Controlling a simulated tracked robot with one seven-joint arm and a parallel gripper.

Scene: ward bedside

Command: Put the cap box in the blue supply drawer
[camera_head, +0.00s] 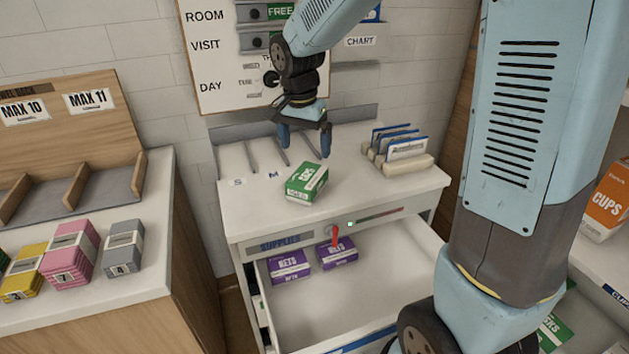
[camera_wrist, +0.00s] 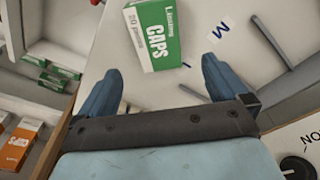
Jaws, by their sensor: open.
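The cap box is a green and white carton (camera_head: 306,183) lying on the white cabinet top, near the front edge. In the wrist view the cap box (camera_wrist: 153,35) shows the word CAPS and lies ahead of the fingertips, apart from them. My gripper (camera_head: 304,150) is open and empty above the cabinet top, behind the box in the head view. Its two blue fingers (camera_wrist: 162,82) are spread wide in the wrist view. The supply drawer (camera_head: 375,265) below the top is pulled open, with a white inside; its front is partly hidden by my arm.
Two purple NETS boxes (camera_head: 289,266) (camera_head: 337,253) sit in the drawer's back left. A red handle or tag (camera_head: 336,237) is above them. A file rack (camera_head: 399,150) stands right on the top. Pink, yellow and grey boxes (camera_head: 69,255) stand on the left counter.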

